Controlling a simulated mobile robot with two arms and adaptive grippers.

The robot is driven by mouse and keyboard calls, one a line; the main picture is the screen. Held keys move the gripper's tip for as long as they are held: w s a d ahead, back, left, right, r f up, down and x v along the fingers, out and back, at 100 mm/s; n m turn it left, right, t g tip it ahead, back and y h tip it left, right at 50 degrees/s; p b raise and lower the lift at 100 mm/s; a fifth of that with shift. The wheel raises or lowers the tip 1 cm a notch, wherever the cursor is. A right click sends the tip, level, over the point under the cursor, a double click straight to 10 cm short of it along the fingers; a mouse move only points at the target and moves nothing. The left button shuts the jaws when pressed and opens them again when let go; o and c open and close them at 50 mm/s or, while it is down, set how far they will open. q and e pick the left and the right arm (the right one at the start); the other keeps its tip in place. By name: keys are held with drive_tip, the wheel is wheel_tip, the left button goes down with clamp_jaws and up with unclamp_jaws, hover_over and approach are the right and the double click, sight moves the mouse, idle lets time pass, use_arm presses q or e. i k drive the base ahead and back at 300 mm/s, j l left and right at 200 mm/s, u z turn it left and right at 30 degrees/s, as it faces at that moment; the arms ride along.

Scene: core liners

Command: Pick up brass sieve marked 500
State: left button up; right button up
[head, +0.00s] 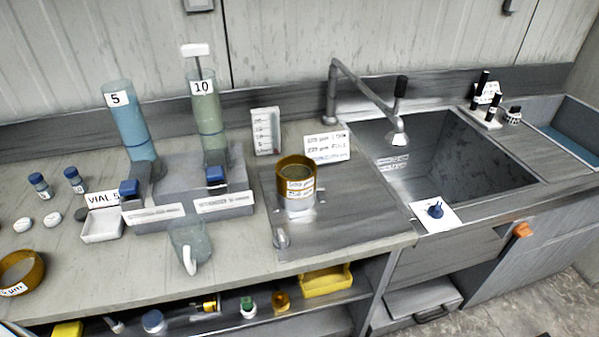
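A brass sieve (296,170) sits in the middle of the counter, on top of a pale cylinder on a metal plate. It carries white labels on its front; the lettering is too small to read surely, though the upper one may read 500 µm. A second brass sieve (36,276) lies at the left edge of the view, partly cut off, with a label ending in µm whose number I cannot read in full. Neither of my grippers shows in the head view.
Tall tubes marked 5 (126,122) and 10 (206,115) stand on a grey block left of the central sieve. A clear jug (190,247) is in front of them. A white card (326,148) and faucet (365,90) stand behind the sieve; the sink (450,150) is right.

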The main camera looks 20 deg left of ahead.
sight(294, 172)
drive_tip(key=i+l, duration=0.15)
drive_tip(key=l, duration=0.2)
drive_tip(key=i+l, duration=0.15)
drive_tip(key=l, duration=0.2)
drive_tip(key=i+l, duration=0.15)
drive_tip(key=l, duration=0.2)
drive_tip(key=i+l, duration=0.15)
drive_tip(key=l, duration=0.2)
drive_tip(key=l+u, duration=0.1)
drive_tip(key=u, duration=0.3)
drive_tip(key=i+l+u, duration=0.1)
drive_tip(key=u, duration=0.3)
drive_tip(key=l+u, duration=0.15)
drive_tip(key=u, duration=0.25)
